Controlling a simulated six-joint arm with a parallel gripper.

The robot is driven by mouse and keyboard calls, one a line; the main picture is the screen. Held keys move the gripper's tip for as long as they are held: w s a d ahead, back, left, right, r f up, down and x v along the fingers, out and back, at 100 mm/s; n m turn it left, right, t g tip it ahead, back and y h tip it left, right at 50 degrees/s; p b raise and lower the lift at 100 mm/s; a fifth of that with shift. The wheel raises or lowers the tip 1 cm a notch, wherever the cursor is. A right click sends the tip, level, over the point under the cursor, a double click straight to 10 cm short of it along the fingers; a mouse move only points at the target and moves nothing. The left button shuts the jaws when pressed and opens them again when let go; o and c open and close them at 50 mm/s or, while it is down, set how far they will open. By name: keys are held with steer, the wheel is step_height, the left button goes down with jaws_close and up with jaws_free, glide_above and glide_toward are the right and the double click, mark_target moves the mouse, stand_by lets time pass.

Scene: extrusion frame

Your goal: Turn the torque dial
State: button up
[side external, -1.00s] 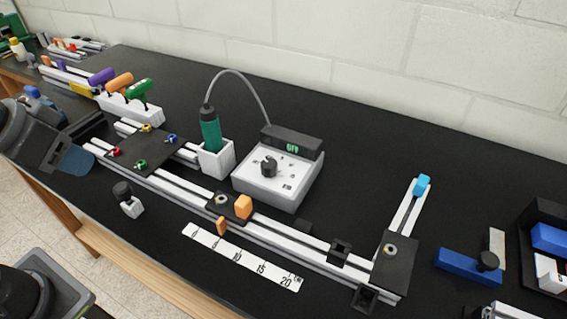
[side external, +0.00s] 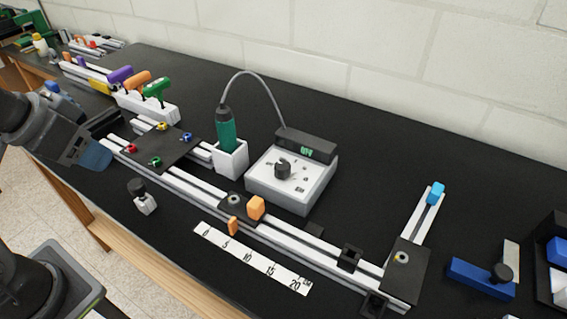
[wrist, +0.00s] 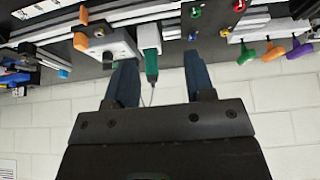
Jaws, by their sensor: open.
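The torque dial (side external: 283,171) is a dark round knob on top of a white control box (side external: 268,193) with a small display (side external: 305,150) showing green characters. A cable runs from the box to a green screwdriver (side external: 226,130) standing in a white holder (side external: 231,163). My gripper (side external: 95,153) is at the left of the side view, well apart from the dial. In the wrist view my gripper (wrist: 158,85) shows two spread blue fingers with nothing held between them. The control box (wrist: 112,45) and screwdriver (wrist: 151,65) appear beyond the fingers; the dial is not clear there.
An aluminium extrusion frame (side external: 185,186) runs in front of the box, with a black plate (side external: 157,147) of coloured knobs. A rack of coloured-handled tools (side external: 150,105) stands at the back left. A white ruler (side external: 255,262) lies in front. The bench behind the box is clear.

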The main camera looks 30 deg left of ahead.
steer(key=shift+o, duration=0.9)
steer(key=w+d+r+n+g, duration=0.1)
steer(key=w+d+r+n, duration=0.2)
steer(key=w, duration=0.4)
steer(key=shift+r+n+g, duration=0.3)
steer(key=shift+r, duration=0.4)
steer(key=n+g, duration=0.4)
steer(key=n, duration=0.6)
glide_above(283, 166)
step_height(283, 166, down, 5)
step_height(283, 166, down, 13)
steer(key=shift+f, duration=0.15)
steer(key=c, duration=0.9)
